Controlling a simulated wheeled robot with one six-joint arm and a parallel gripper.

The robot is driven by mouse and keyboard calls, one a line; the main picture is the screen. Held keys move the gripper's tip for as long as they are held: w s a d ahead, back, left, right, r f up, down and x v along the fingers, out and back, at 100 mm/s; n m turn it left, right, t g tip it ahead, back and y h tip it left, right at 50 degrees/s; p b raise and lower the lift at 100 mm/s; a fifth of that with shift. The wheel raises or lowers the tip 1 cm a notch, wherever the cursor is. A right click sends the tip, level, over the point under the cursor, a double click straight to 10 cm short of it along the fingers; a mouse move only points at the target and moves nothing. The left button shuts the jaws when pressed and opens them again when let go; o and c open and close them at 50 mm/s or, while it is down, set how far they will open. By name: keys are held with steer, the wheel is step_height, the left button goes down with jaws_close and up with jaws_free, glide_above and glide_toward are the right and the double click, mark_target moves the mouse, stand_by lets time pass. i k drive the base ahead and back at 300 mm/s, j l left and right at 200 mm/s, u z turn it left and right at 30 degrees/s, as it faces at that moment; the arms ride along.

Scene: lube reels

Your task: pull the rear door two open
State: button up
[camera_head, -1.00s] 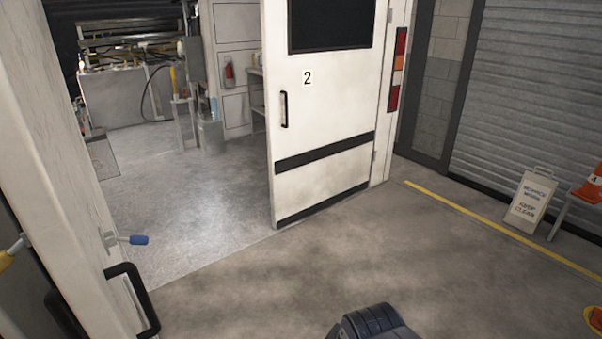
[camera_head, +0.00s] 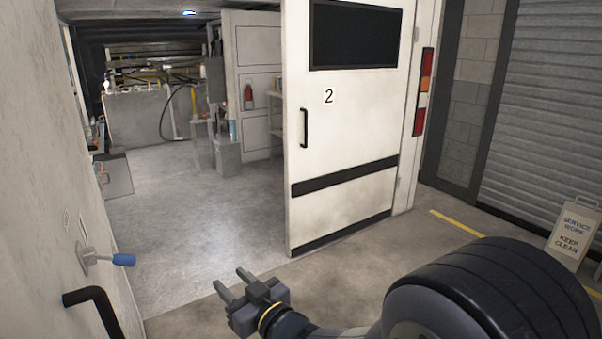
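Rear door two (camera_head: 345,185) is a white door marked with a black 2, with a dark window and a black vertical handle (camera_head: 304,128) near its left edge. It stands swung out from the opening, with the interior visible to its left. My gripper (camera_head: 230,282) is at the lower middle, left of and below the door, apart from it. Its two fingers are spread with nothing between them. My arm comes in from the lower right.
Inside stand a grey bin (camera_head: 228,158) and shelving. A service sign (camera_head: 573,232) stands at right. The floor before the door is clear.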

mark_target(345, 63)
steer(key=i+l+z, duration=0.1)
steer(key=i+z, duration=0.35)
steer(key=i, duration=1.8)
steer(key=i+u, duration=0.15)
steer(key=i, duration=0.4)
steer(key=i+l+u, duration=0.15)
steer(key=i, duration=0.4)
steer(key=i+l+u, duration=0.15)
steer(key=i, duration=0.4)
